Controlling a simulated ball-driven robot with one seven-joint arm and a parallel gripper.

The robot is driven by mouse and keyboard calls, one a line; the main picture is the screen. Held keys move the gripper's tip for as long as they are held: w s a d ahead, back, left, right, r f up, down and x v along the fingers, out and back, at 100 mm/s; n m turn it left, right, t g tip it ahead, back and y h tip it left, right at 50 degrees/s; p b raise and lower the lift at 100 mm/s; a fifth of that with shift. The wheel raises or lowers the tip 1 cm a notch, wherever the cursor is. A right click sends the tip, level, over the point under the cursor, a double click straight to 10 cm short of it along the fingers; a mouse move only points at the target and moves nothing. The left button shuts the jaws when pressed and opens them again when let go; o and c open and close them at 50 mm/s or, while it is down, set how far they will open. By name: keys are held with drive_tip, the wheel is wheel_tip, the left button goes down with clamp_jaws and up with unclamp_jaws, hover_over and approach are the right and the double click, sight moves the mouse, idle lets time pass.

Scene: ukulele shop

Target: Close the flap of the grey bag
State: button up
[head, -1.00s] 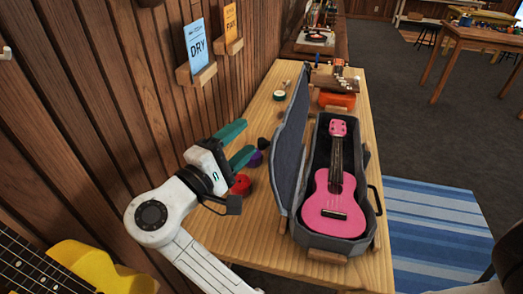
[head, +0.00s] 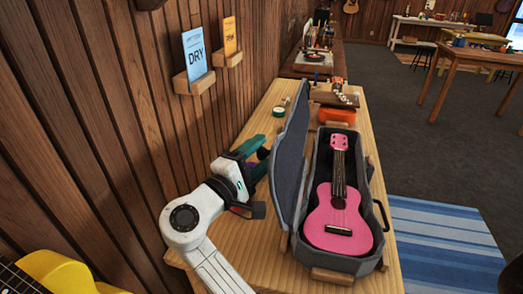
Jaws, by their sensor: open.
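The grey bag (head: 351,265) looks like a hard-edged ukulele case and lies on the wooden bench. Its flap (head: 289,160) stands upright along its left side, open. A pink ukulele (head: 338,215) lies inside with its head toward the back. My gripper (head: 264,153) is on the left of the flap, at its outer face, with its teal fingers apart and nothing seen between them. The fingertips are close to the flap; whether they touch it I cannot tell.
The slatted wall with a blue DRY card (head: 196,55) and an orange card (head: 229,38) is close on the left. An orange object (head: 337,116) and a wooden rack lie behind the bag. A yellow ukulele (head: 62,274) is at the lower left.

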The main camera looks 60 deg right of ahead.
drive_tip(key=shift+d, duration=0.6)
clamp_jaws()
